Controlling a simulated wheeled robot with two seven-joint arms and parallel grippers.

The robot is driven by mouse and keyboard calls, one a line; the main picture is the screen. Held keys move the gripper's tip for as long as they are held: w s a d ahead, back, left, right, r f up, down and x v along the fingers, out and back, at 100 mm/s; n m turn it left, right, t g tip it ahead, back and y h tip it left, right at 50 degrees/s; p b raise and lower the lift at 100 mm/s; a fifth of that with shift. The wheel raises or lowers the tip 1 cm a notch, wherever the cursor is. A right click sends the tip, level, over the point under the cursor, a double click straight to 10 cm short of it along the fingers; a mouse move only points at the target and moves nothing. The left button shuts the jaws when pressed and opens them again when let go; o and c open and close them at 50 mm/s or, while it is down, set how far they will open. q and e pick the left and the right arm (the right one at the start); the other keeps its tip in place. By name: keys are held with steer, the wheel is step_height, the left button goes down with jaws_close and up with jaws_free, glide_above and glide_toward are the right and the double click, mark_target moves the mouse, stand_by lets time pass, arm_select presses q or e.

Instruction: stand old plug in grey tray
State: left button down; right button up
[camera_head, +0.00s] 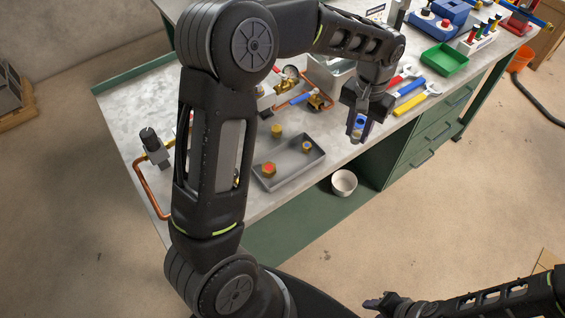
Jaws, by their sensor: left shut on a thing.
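The grey tray (289,177) lies on the bench near its front edge. A brass plug with a red top (268,169) and a brass plug with a blue top (307,147) stand in it. A yellow brass piece (277,130) is at its back edge; I cannot tell whether it is inside. My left gripper (358,132) is to the right of the tray, above the bench's front edge, shut on a small blue-marked plug (360,122) mostly hidden between the fingers. My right gripper (374,303) is low at the bottom, away from the bench; its jaw opening is unclear.
A gauge with brass fittings (290,73) is behind the tray. Red, blue and yellow wrenches (409,87) and a green tray (444,59) are to the right. A white bowl (344,183) is below the bench's front edge. My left arm hides part of the bench's left side.

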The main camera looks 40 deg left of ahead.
arm_select(q)
steer(key=s+a+r+n+b, duration=0.3)
steer(key=s+a+n+b, duration=0.3)
steer(key=s+a+n, duration=0.5)
steer(key=a+n, duration=0.1)
steer(key=n, duration=0.2)
steer(key=shift+s+a+n, duration=0.15)
steer(key=shift+a+n, duration=0.15)
steer(key=shift+f, duration=3.2)
steer(key=shift+f, duration=0.1)
step_height(320, 180, down, 3)
steer(key=shift+f, duration=0.25)
